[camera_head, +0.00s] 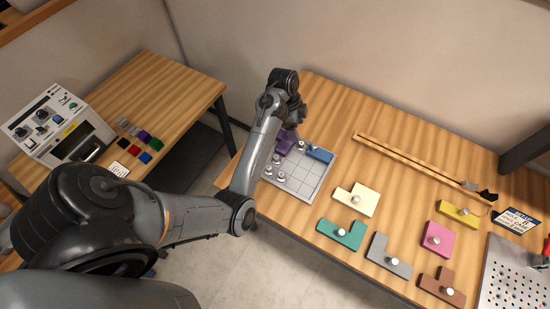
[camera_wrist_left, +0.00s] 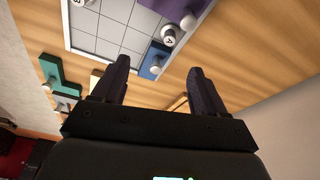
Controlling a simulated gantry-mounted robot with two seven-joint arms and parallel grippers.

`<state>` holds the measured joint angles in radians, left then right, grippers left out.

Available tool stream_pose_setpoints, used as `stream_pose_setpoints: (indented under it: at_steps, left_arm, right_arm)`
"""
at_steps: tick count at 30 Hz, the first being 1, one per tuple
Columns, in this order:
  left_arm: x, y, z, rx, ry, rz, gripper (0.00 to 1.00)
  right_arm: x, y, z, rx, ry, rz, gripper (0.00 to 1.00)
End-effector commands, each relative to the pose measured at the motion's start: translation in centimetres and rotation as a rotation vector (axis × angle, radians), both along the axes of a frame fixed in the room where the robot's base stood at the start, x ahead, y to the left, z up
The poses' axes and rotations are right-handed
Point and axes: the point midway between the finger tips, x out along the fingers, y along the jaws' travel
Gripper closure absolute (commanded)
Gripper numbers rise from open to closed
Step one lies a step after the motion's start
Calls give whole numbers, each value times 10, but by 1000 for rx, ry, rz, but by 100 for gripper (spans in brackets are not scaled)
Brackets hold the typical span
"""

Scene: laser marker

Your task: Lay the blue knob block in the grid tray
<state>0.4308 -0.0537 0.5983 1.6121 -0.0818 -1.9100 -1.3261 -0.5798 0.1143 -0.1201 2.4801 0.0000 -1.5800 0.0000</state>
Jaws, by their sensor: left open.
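The blue knob block (camera_head: 319,155) lies at the far right corner of the grid tray (camera_head: 306,188), within its outline. In the left wrist view the blue block (camera_wrist_left: 153,58) and its knob show between my open fingers, beyond their tips, beside the tray's rim (camera_wrist_left: 88,54). My left gripper (camera_head: 296,118) is open and empty above the tray's far end; it also shows in the left wrist view (camera_wrist_left: 158,68). It appears apart from the blue block. My right gripper is not in view.
A purple block (camera_head: 285,142) and several round silver pieces sit on the tray. Cream (camera_head: 355,199), green (camera_head: 341,233), grey (camera_head: 390,255), pink (camera_head: 440,239), yellow (camera_head: 459,214) and brown (camera_head: 441,286) knob blocks lie to the right. A wooden strip (camera_head: 410,157) lies behind them.

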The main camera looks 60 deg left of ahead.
Motion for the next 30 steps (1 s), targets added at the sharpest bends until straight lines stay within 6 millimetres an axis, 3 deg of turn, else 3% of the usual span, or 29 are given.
stream_pose_setpoints:
  at_steps: [4,7,13,18,24,30]
  left_arm:
    - [-46,-5,-20,148,23,191,28]
    - [-78,-25,-28,216,-1,309,28]
    - [-146,-93,-34,207,-68,490,28]
    - [-197,-148,-28,111,-84,600,28]
    - [-230,-182,-19,23,-73,674,28]
    - [-236,-189,-16,3,-68,693,28]
  right_arm:
    - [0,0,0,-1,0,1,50]
    - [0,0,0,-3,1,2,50]
    - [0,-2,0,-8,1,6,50]
    - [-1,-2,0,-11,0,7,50]
    - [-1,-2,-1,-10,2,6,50]
    - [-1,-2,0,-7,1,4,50]
